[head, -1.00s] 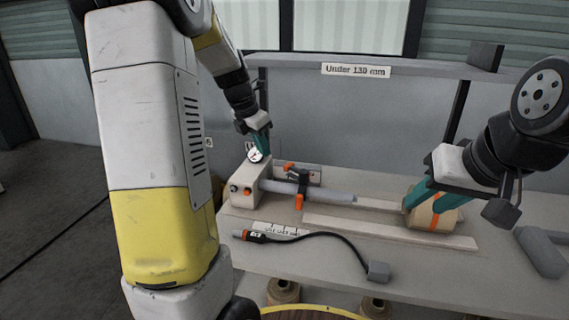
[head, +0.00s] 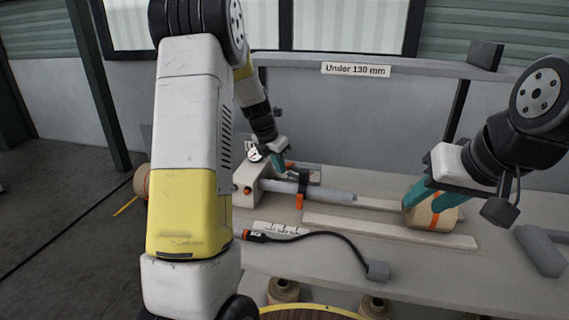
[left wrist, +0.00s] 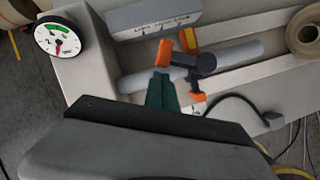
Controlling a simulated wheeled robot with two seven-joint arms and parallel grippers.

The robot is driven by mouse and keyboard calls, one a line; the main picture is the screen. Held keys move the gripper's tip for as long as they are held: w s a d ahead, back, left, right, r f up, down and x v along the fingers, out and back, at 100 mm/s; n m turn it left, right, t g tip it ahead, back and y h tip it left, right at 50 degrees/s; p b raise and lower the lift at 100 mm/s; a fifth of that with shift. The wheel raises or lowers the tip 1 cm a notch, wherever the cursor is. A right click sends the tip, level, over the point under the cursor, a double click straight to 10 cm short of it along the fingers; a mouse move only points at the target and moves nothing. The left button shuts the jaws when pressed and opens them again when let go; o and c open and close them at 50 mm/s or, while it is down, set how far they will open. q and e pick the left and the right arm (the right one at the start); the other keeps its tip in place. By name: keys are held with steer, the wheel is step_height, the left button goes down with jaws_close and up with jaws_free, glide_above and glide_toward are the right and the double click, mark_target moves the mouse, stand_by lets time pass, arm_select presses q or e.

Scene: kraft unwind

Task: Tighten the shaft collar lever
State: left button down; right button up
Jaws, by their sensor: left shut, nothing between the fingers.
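My left gripper (head: 281,168) is shut and empty just left of the collar. In the left wrist view its teal fingertips (left wrist: 162,80) sit right beside the orange end; I cannot tell whether they touch. My right gripper (head: 424,203) has its fingers around the kraft roll (head: 420,219); whether they grip it is unclear.
A block with a round gauge (left wrist: 60,37) stands at the shaft's left end. A black cable with an orange-ended tool (head: 258,237) lies on the bench front. A shelf labelled "Under 130 mm" (head: 356,70) runs behind. A grey block (head: 540,250) lies at right.

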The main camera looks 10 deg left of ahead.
arm_select(q)
steer(key=shift+w+d, duration=0.1)
steer(key=shift+w, duration=0.05)
steer(key=shift+w, duration=0.1)
stand_by(0.3)
steer(key=shift+w+m+g+h, duration=0.35)
steer(key=shift+w+m, duration=0.4)
steer(key=shift+m, duration=0.45)
steer(key=w+d+m+g+h, duration=0.1)
steer(key=w+d+m+g, duration=0.1)
steer(key=w+m, duration=0.3)
steer(key=d+m, duration=0.1)
steer(key=m, duration=0.2)
steer(key=shift+w+d+m+g, duration=0.2)
steer(key=shift+d+m+g, duration=0.1)
steer(key=shift+m+g, duration=0.1)
steer(key=shift+h, duration=0.25)
